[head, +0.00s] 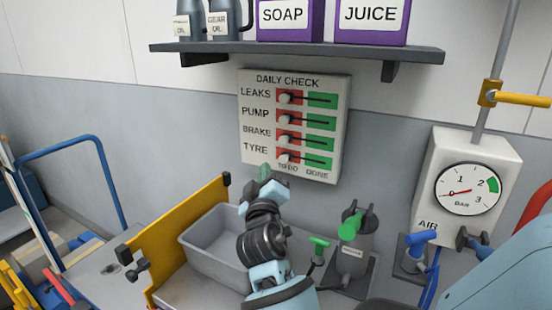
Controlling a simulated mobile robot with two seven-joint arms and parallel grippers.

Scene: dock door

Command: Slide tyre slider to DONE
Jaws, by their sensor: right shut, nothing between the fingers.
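The DAILY CHECK board (247,165) hangs on the wall with several slider rows, red on the left and green on the right. The tyre slider (285,156) is the lowest one; its pale knob sits at the left, on the red TO DO side. The green DONE patch (318,161) of that row is uncovered. My right gripper (265,173) is shut and empty, in front of the board's lower left edge, below and left of the tyre knob. It appears apart from the knob. My left gripper is not in view.
A shelf (300,50) with purple boxes and dark cans is above the board. A grey bin (200,243) and yellow panel (185,235) stand lower left. A pump with a green knob (350,228) and an air gauge (468,189) are at right.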

